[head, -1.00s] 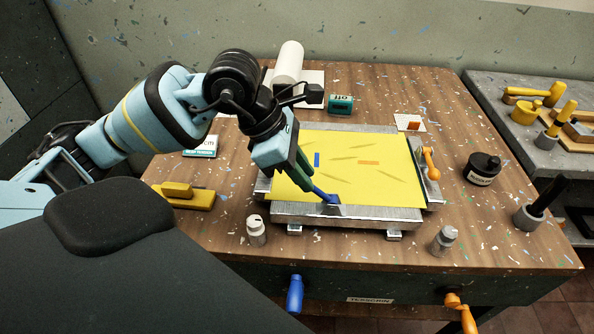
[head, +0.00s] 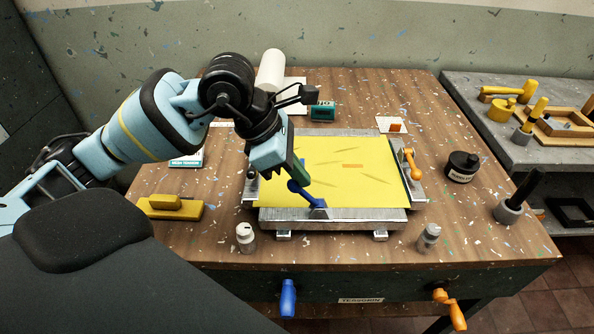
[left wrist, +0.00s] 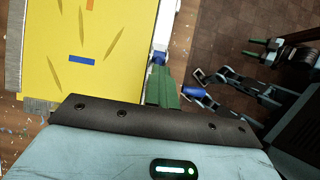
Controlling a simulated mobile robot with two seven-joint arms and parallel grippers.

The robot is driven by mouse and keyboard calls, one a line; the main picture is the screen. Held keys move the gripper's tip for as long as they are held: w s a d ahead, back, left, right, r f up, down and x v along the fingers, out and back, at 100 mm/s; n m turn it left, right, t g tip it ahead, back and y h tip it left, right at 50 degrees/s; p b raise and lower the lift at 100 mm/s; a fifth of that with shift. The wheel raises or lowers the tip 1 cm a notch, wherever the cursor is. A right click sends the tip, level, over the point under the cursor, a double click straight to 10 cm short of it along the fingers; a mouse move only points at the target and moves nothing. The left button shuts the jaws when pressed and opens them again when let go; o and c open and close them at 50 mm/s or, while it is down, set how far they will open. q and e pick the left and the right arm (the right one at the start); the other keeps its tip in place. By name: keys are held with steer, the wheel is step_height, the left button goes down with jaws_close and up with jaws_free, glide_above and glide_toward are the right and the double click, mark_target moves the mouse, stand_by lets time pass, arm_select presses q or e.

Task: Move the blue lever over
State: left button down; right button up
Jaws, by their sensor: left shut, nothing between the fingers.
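The blue lever (head: 307,196) is mounted at the front edge of the metal screen frame (head: 335,215). Its round knob end leans up and left over the yellow sheet. My left gripper (head: 299,177) is shut and empty, with its green fingers right by the knob end; I cannot tell whether they touch it. In the left wrist view the green fingers (left wrist: 162,90) point along the frame edge, and a bit of the blue lever (left wrist: 160,57) shows just beyond them.
A yellow sheet (head: 345,175) lies in the frame, with an orange lever (head: 410,163) at its right. A blue handle (head: 288,298) and an orange crank (head: 450,308) stick out from the table front.

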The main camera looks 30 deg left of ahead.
arm_select(q)
steer(key=shift+w+d+r+p, duration=0.35)
steer(key=shift+w+d+r, duration=0.2)
steer(key=shift+d, duration=0.25)
arm_select(e)
steer(key=shift+w+r, duration=0.4)
steer(key=shift+r, duration=0.15)
arm_select(q)
steer(key=c, duration=1.7)
jaws_free()
